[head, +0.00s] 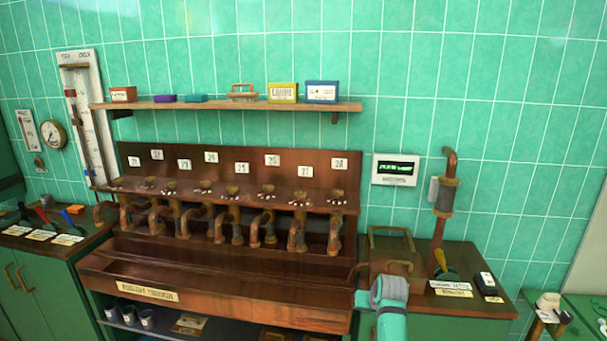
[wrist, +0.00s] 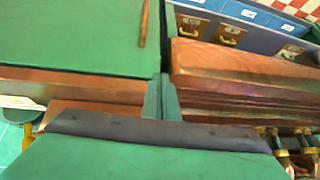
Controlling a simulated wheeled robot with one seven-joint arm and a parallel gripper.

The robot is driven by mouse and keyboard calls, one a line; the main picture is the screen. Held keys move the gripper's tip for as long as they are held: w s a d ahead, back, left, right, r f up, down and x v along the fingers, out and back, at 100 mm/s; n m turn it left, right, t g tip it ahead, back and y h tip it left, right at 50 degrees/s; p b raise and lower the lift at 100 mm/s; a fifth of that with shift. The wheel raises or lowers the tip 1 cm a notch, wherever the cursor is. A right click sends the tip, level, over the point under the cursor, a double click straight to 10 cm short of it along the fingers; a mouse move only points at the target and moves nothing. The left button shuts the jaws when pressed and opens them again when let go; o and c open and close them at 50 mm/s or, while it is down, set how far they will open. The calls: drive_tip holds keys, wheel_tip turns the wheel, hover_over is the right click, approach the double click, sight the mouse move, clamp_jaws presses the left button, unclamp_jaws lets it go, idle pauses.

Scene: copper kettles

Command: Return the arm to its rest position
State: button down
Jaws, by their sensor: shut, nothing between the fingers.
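My teal arm (head: 390,318) rises from the bottom edge of the head view, right of centre, with a grey banded section at its top. It is in front of the lower cabinet right of the copper bench. My gripper's fingers are not clear there. In the wrist view my gripper (wrist: 162,97) shows as two narrow green fingers pressed together, shut and empty. A dark band and a broad green surface fill the bottom of that view. No object is touching the fingertips that I can see.
A copper bench (head: 200,295) with several bent pipes and numbered tags stands ahead. Above it is a wooden shelf (head: 225,106) with small boxes. A vertical copper pipe (head: 438,235) stands at the right. A side counter with levers (head: 42,215) is at the left.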

drive_tip(key=s+a+f+t, duration=0.1)
drive_tip(key=s+a+f, duration=0.45)
drive_tip(key=f, duration=0.25)
drive_tip(key=s+a+f+t, duration=0.1)
drive_tip(key=s+a+f, duration=0.3)
drive_tip(key=a+f, duration=0.35)
drive_tip(key=s+a+f+t, duration=0.1)
drive_tip(key=s+a+f, duration=0.3)
drive_tip(key=s, duration=0.5)
drive_tip(key=s+a+f+t, duration=0.1)
drive_tip(key=s+a+f, duration=0.25)
drive_tip(key=s, duration=0.55)
drive_tip(key=s+a+r+t, duration=0.1)
drive_tip(key=s+r, duration=0.2)
drive_tip(key=s, duration=0.7)
drive_tip(key=s+a+r+t, duration=0.1)
drive_tip(key=s+r, duration=0.1)
drive_tip(key=s, duration=0.8)
drive_tip(key=s+d+r+n+t, duration=0.1)
drive_tip(key=s+r+t, duration=0.1)
drive_tip(key=s+r, duration=1.3)
wheel_tip(320, 180, up, 2)
drive_tip(key=shift+s+d+r+t, duration=0.2)
drive_tip(key=shift+s+d+t, duration=0.1)
drive_tip(key=shift+d+t, duration=0.1)
